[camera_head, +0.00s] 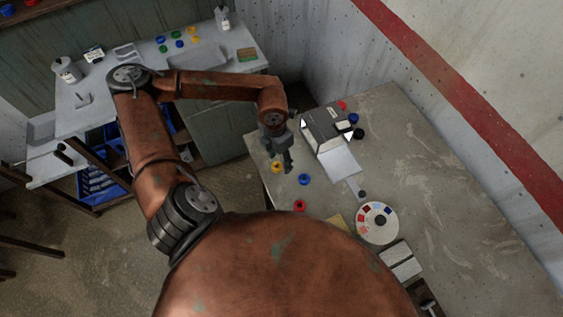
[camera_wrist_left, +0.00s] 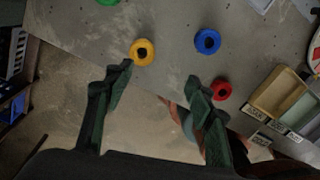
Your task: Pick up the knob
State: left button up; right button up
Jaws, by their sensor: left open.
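Several round knobs lie on the grey table; I cannot tell which one the task means. A yellow knob (camera_head: 277,167), a blue knob (camera_head: 304,179) and a red knob (camera_head: 299,205) lie near its left edge. In the left wrist view the yellow knob (camera_wrist_left: 142,52) is close to one fingertip, the blue knob (camera_wrist_left: 207,41) is beyond the other, and the red knob (camera_wrist_left: 221,91) is beside that finger. Part of a green knob (camera_wrist_left: 107,2) shows at the top. My left gripper (camera_head: 288,160) is open and empty (camera_wrist_left: 160,73). My right gripper is out of view.
A grey-white device (camera_head: 327,128) stands beyond the knobs, with red, blue and black pieces beside it. A white disc (camera_head: 377,223) with coloured patches lies to the right. A compartment tray (camera_wrist_left: 282,97) with labels is near the red knob. The right part of the table is clear.

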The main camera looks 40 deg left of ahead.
aim_at(277, 166)
pick_arm(q)
jog(key=shift+w+a+y, duration=0.2)
jog(key=shift+a+y, duration=0.2)
jog(key=shift+a, duration=0.65)
jog(key=shift+a+f, duration=0.2)
jog(key=shift+f, duration=0.05)
jog(key=shift+w+d+f+p, duration=0.1)
jog(key=shift+w+f+p, duration=0.1)
jog(key=shift+f, duration=1.55)
jog(key=shift+w+f+p, duration=0.1)
jog(key=shift+f+p, duration=0.1)
jog(key=shift+f, duration=1.55)
jog(key=c, duration=1.2)
